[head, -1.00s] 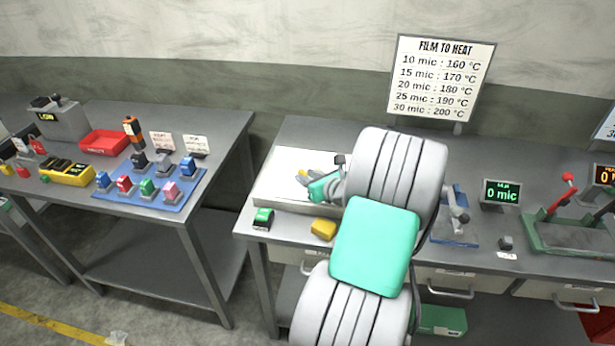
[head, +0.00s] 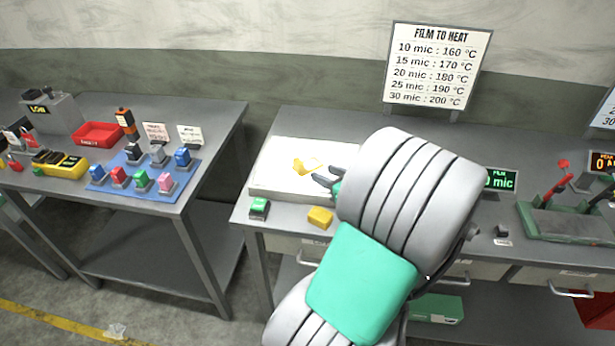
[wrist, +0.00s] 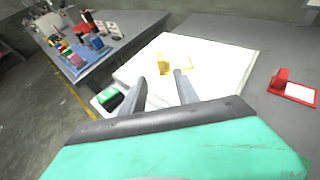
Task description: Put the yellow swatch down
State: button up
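The yellow swatch (head: 305,165) rests on the white slab (head: 264,178) on the middle bench, and looks like a small yellow piece with a thin yellow outline beside it. In the wrist view the swatch (wrist: 165,66) sits just beyond my fingertips, on the white slab (wrist: 222,68). My gripper (head: 326,177) is just right of the swatch in the head view. In the wrist view my gripper (wrist: 160,80) has its two fingers apart with nothing seen held between them. My arm hides the bench right of the slab.
A green-topped block (head: 259,208) and a yellow block (head: 320,217) stand at the bench's front edge. A red item (wrist: 281,82) stands right of the slab in the wrist view. The left table (head: 215,140) holds a red tray (head: 99,134) and several coloured blocks.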

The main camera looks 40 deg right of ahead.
jog(key=w+a+f+n+g+y, duration=0.1)
jog(key=w+a+n+g+y, duration=0.15)
jog(key=a+n, duration=0.85)
jog(key=w+a+f+n+g+y, duration=0.15)
jog(key=a+n+g, duration=0.25)
jog(key=a+n, duration=0.6)
jog(key=s+a+r+n+g+h, duration=0.2)
jog(key=s+a+n, duration=0.5)
jog(key=a+n, duration=0.4)
notch_tip(320, 180, up, 2)
jog(key=n+g, duration=0.1)
jog(key=n, duration=0.4)
jog(key=shift+s+a+n, duration=0.25)
jog(key=shift+a+n, duration=0.05)
jog(key=shift+n, duration=0.1)
